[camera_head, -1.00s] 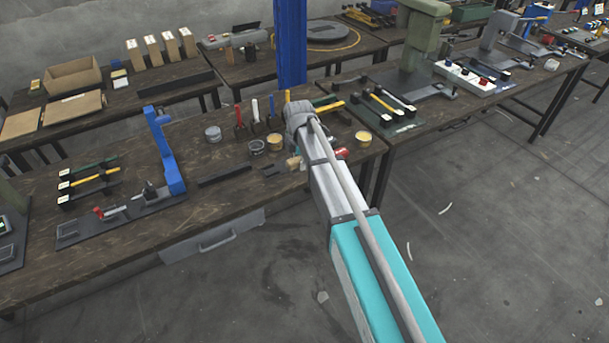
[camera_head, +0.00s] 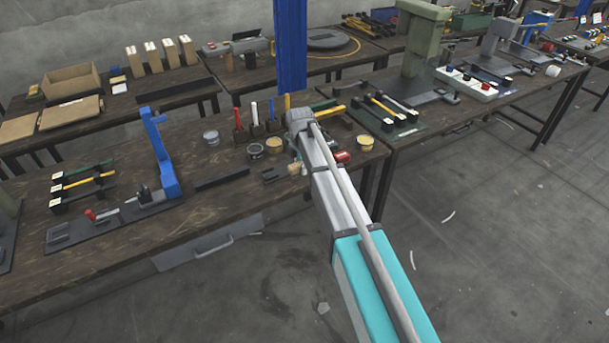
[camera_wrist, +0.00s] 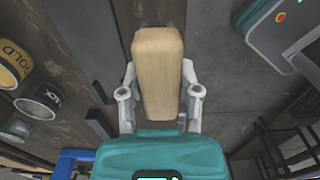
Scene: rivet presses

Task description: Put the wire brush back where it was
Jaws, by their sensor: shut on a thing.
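In the wrist view my gripper (camera_wrist: 159,93) is shut on a pale wooden block, which I take to be the wire brush (camera_wrist: 158,70). Its long smooth wooden back faces the camera, and its bristles are hidden. One finger is on each side of it. The dark table edge lies below it, with the floor to the right. In the head view my arm hides most of the gripper. A small tan piece (camera_head: 294,168), probably the brush, shows just left of the arm near the table's front edge. I cannot tell whether it touches the table.
A blue press (camera_head: 163,155) stands farther left.

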